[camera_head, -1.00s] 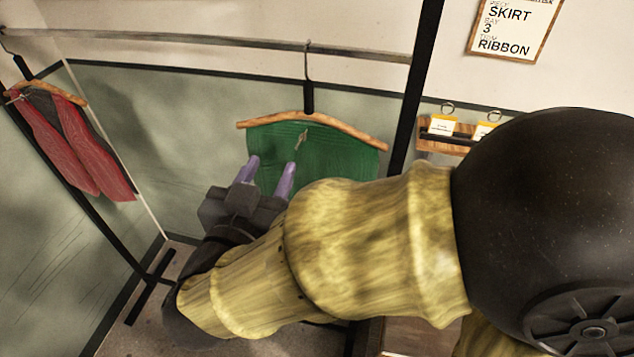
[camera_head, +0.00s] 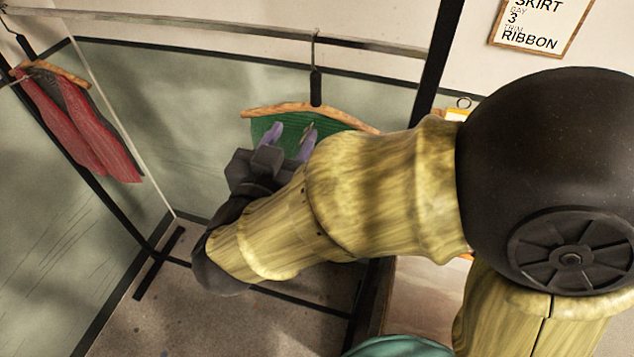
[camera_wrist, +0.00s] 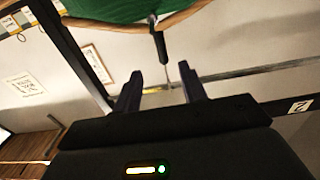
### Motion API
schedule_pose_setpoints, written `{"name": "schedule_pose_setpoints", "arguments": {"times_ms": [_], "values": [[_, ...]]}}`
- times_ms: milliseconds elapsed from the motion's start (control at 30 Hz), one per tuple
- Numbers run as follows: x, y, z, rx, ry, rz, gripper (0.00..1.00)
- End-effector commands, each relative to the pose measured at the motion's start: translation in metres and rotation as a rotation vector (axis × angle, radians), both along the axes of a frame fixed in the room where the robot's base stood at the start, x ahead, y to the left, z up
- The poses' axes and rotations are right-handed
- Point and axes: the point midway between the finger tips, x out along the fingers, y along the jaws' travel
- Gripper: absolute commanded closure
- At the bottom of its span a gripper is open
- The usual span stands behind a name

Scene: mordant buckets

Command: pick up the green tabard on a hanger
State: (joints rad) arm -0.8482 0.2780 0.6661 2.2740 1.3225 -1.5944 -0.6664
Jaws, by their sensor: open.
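The green tabard (camera_head: 262,122) hangs on a wooden hanger (camera_head: 290,108) with a black neck (camera_head: 316,88) and a wire hook over the rail. My gripper (camera_head: 289,138) is open, its two purple fingers in front of the tabard, just below the hanger's wooden bar. My arm hides the tabard's lower and right parts. In the wrist view, the tabard (camera_wrist: 110,8) and hanger bar (camera_wrist: 190,14) are at the top. The black neck (camera_wrist: 161,46) shows beyond and between the open fingertips (camera_wrist: 160,74), apart from them. No contact is clear.
A metal rail (camera_head: 230,32) runs across the top, with a black post (camera_head: 432,65) to the tabard's right. A red garment (camera_head: 75,125) hangs at the far left. A sign (camera_head: 540,25) is on the wall. Floor is open at lower left.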

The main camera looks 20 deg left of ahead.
Motion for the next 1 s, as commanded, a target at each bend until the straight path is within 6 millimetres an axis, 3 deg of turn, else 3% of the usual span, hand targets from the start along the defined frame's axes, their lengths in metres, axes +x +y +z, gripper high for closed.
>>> {"name": "schedule_pose_setpoints", "arguments": {"times_ms": [500,1000], "values": [[0.087,0.01,0.002,0.0,0.002,0.002,0.58],[0.098,0.012,0.001,0.0,0.001,0.003,0.58]]}}
